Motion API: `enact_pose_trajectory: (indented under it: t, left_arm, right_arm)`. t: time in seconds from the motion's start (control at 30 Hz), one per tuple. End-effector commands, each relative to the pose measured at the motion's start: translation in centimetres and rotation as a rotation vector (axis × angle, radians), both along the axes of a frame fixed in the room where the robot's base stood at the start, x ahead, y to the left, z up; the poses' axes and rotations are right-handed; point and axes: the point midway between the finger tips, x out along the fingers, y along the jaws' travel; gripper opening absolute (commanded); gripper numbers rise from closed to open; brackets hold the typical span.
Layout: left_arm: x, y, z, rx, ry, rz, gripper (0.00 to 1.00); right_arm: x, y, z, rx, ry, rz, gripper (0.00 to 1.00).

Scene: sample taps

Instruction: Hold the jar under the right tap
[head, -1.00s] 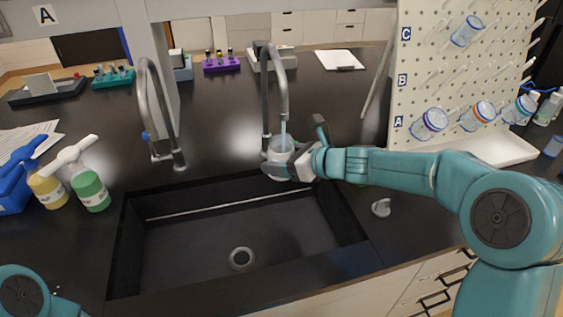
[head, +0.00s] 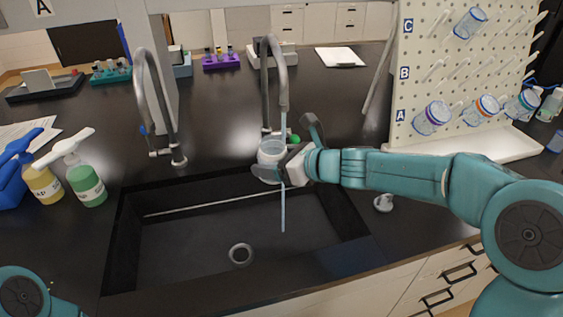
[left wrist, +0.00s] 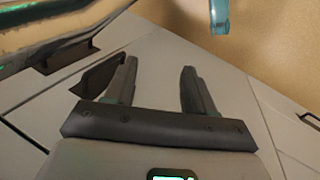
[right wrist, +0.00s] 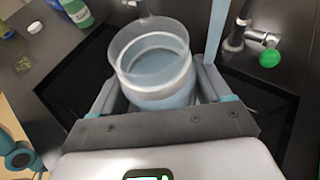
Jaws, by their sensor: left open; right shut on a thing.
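The clear jar (head: 270,153) is held upright over the back of the sink, near the right tap (head: 278,60). My right gripper (head: 281,170) is shut on it. A water stream (head: 283,208) runs from the right tap, passes the jar's right side and falls below it into the sink. In the right wrist view the jar (right wrist: 155,65) sits between the fingers, with bluish water seemingly inside, and the stream (right wrist: 217,28) is to its right, outside the rim. My left gripper (left wrist: 157,85) is open and empty in the left wrist view, away from the jar.
The sink (head: 180,265) is empty, with a drain (head: 240,254). The left tap (head: 150,90) shows no stream. Soap bottles (head: 86,182) stand left of the sink. A pegboard (head: 420,85) with several jars is at right.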

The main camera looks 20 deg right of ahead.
Motion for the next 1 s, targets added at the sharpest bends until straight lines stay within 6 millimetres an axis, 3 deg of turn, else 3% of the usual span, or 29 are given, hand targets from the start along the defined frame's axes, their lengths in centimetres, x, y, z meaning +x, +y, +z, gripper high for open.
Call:
enact_pose_trajectory:
  t: [0.03,0.17,0.37,1.0]
  left_arm:
    - [0.0,0.0,-1.1,0.0,0.0,0.0,0.54]
    - [0.0,0.0,-1.8,0.0,0.0,0.0,0.54]
    - [0.0,0.0,-1.8,0.0,0.0,0.0,0.54]
    - [0.0,0.0,-2.1,0.0,0.0,0.0,0.54]
  right_arm:
    - [-0.7,0.7,-0.4,0.002,-0.004,0.003,0.47]
    - [-1.8,1.8,-0.2,0.001,-0.003,0.001,0.47]
    - [-2.4,2.4,0.3,0.001,-0.002,0.0,0.47]
    - [-6.8,6.8,3.0,0.002,-0.002,0.001,0.47]
